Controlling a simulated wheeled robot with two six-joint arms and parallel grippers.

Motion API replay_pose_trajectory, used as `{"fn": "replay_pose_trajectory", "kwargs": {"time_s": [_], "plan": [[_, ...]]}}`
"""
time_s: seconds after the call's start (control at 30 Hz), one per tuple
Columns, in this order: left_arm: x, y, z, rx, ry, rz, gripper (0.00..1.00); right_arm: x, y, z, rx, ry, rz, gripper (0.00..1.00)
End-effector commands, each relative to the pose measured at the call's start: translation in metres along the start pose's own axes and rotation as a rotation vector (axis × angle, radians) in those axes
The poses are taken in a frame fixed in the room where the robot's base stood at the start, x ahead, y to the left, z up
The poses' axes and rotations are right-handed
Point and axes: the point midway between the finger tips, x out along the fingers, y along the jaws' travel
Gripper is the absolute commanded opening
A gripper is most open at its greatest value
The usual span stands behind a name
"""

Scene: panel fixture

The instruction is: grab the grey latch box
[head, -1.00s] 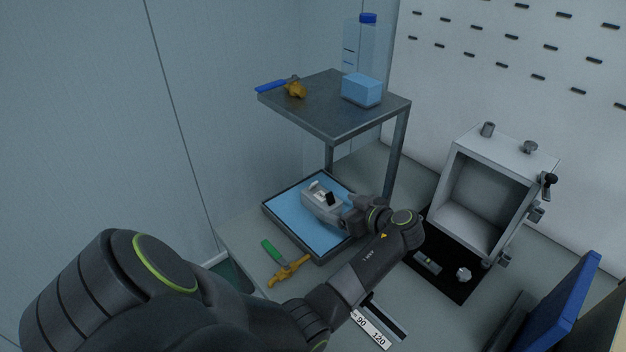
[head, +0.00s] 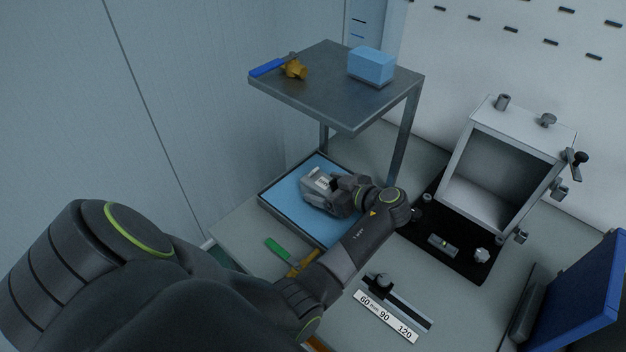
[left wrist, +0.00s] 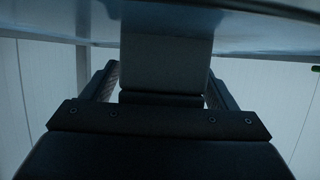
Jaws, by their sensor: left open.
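The grey latch box (head: 314,182) lies on the blue-lined tray (head: 288,213) under the small raised shelf. My left gripper (head: 338,190) is at its right end in the head view, with its arm reaching in from the left and front. In the left wrist view the box (left wrist: 165,62) shows as a grey block between the two spread fingers (left wrist: 164,88). The jaws are open; whether a finger touches the box I cannot tell. Part of the box is hidden behind the gripper. My right gripper is not in view.
The shelf (head: 345,112) stands over the tray's back, carrying a light blue block (head: 371,66) and a blue-handled valve (head: 292,69). A green-handled valve (head: 280,249) lies left of my forearm. An open box fixture (head: 510,165) and a ruler slide (head: 388,315) are at right.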

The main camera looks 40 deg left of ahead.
Motion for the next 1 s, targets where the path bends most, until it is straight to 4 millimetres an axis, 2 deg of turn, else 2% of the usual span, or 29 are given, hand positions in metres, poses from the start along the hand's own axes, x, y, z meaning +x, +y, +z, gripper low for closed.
{"fn": "replay_pose_trajectory", "kwargs": {"time_s": [0.13,0.27,0.47,0.73,1.0], "plan": [[-0.001,-0.001,0.002,0.0,-0.001,-0.001,0.8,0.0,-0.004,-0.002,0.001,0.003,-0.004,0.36],[-0.001,-0.001,0.002,0.0,-0.001,-0.001,0.8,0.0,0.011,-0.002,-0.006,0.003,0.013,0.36],[-0.001,-0.001,0.002,0.0,-0.001,-0.001,0.54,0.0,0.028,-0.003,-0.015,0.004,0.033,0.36],[-0.001,-0.001,0.002,0.0,-0.001,-0.001,0.19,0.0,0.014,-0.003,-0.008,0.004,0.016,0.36],[-0.001,0.0,0.0,-0.001,0.0,0.0,0.19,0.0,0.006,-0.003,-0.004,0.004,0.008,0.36]]}}
